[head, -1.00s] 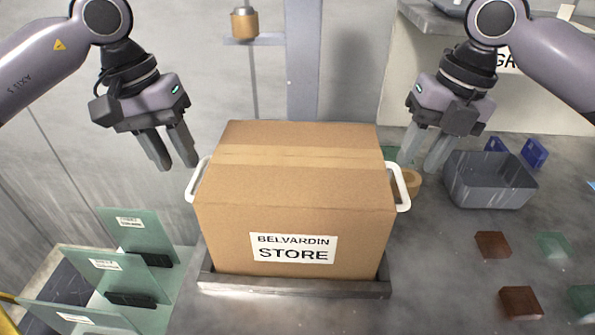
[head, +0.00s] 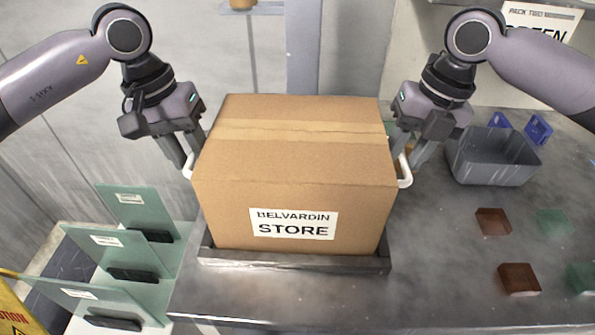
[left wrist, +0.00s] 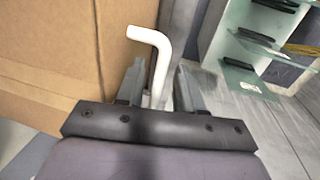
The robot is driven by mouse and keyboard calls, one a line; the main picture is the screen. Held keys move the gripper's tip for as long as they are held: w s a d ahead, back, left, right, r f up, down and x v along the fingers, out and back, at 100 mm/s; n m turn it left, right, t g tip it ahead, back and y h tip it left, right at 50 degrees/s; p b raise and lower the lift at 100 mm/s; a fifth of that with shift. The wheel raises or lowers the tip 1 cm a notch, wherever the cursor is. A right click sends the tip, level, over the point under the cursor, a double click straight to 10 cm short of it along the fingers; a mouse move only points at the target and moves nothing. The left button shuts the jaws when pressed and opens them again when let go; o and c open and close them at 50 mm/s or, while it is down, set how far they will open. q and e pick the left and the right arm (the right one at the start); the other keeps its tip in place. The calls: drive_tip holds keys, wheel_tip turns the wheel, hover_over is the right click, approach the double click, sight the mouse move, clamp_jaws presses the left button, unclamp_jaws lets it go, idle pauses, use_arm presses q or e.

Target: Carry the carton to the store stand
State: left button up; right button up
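The brown cardboard carton (head: 290,170), labelled BELVARDIN STORE, sits upright in a shallow dark grey frame (head: 290,262) on the bench. It has a white handle on each side. My left gripper (head: 187,162) is at the left handle (head: 187,173). In the left wrist view the white handle (left wrist: 160,52) stands between the two fingers (left wrist: 159,68), with gaps beside it, so the gripper is open around it. My right gripper (head: 409,160) is at the right handle (head: 405,173), fingers apart; the carton's edge partly hides them. No stand marked as the store stand is recognisable.
A grey bin (head: 492,160) stands right of the carton, near blue holders (head: 538,129). Reddish-brown blocks (head: 519,279) and green ones (head: 554,223) lie on the bench (head: 440,260). Green glass plates (head: 135,212) stand at left. A yellow caution sign (head: 14,312) is at lower left.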

use_arm(q)
drive_tip(key=shift+d+f, duration=0.15)
drive_tip(key=shift+f, duration=0.5)
use_arm(e)
drive_tip(key=shift+a+f, duration=0.15)
drive_tip(key=shift+f, duration=0.45)
use_arm(q)
clamp_jaws()
use_arm(e)
clamp_jaws()
use_arm(q)
drive_tip(key=shift+r, duration=0.1)
drive_tip(key=shift+w+r, duration=0.15)
drive_tip(key=shift+r, duration=0.05)
use_arm(e)
drive_tip(key=shift+w+r, duration=0.2)
drive_tip(key=shift+r, duration=0.05)
